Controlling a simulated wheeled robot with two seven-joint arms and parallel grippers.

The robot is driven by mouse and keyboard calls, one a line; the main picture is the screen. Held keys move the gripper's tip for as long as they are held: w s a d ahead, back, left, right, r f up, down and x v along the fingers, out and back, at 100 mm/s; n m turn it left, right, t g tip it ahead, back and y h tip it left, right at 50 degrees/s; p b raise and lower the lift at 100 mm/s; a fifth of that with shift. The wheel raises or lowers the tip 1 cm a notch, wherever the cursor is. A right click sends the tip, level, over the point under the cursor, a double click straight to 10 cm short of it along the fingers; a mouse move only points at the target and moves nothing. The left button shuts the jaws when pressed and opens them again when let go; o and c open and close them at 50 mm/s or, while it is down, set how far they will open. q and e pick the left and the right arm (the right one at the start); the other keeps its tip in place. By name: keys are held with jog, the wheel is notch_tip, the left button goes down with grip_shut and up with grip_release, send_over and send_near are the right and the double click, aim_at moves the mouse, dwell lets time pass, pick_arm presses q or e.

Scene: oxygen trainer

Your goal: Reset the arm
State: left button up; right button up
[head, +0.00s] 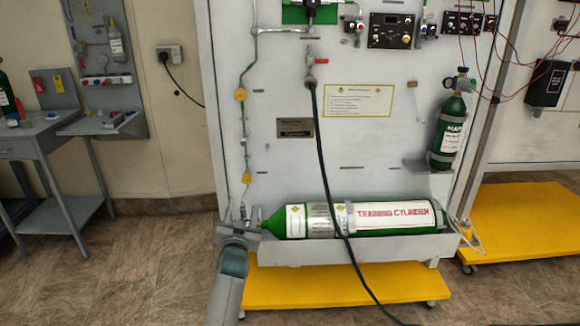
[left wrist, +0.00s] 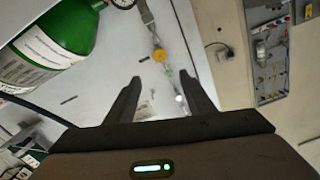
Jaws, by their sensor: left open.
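My left gripper (head: 240,222) is at the left end of the grey cradle, beside the valve end of the green training cylinder (head: 390,217). In the left wrist view its two fingers (left wrist: 160,85) are spread, with nothing held between them. The green cylinder (left wrist: 68,35) shows at the upper left of that view, to the left of the fingers and apart from them. The cylinder lies on its side, its valve partly hidden by my gripper in the head view. My right gripper is in neither view.
A white panel (head: 270,160) stands behind the gripper, with a pipe and yellow fittings (head: 240,95). A black hose (head: 322,150) hangs across the cylinder. A yellow base (head: 340,284) lies below. A smaller green cylinder (head: 450,130) stands upright at right. Floor at left is open.

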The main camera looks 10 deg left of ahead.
pick_arm(q)
jog(key=s+d+f+g+h, duration=0.1)
jog(key=s+d+f+g, duration=0.15)
jog(key=s+f, duration=0.8)
jog(key=s+d+f+g+h, duration=0.1)
jog(key=s+f+g, duration=0.2)
jog(key=s+f, duration=0.7)
jog(key=s+d+f+m+g+h, duration=0.15)
jog(key=s+d, duration=0.25)
jog(key=s, duration=0.8)
jog(key=s+d+g+h, duration=0.1)
jog(key=s+d+g, duration=0.2)
jog(key=s, duration=0.8)
jog(key=s+d+g+h, duration=0.2)
jog(key=s+d, duration=0.2)
jog(key=s, duration=0.8)
notch_tip(320, 180, down, 17)
jog(key=a+y+p, duration=0.1)
jog(key=a+p, duration=0.1)
jog(key=p, duration=1.2)
jog(key=shift+s+a, duration=0.3)
jog(key=shift+s, duration=0.05)
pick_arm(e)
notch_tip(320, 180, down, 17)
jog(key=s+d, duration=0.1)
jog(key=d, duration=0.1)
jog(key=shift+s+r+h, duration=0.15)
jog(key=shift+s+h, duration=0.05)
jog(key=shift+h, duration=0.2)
